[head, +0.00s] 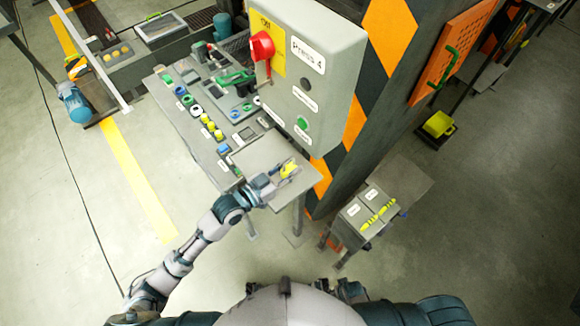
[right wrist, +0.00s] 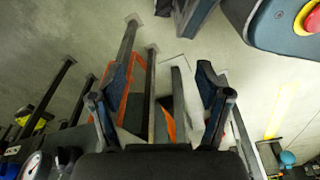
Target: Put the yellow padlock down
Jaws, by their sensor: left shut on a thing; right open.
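The yellow padlock (head: 288,170) shows in the head view at the end of my left arm, over the near end of the grey control table (head: 262,152). My left gripper (head: 283,174) is shut on the padlock. Its fingers hide part of it, and I cannot tell whether it touches the table top. My right gripper (right wrist: 163,98) shows in the right wrist view with its two fingers wide apart and nothing between them. It is not clearly seen in the head view.
A grey cabinet labelled Press 4 (head: 318,75) with a red switch (head: 262,45) stands right behind the table. Buttons and knobs (head: 205,118) cover the table's left part. A small stand (head: 362,218) with yellow items is at the right. The near table end is mostly bare.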

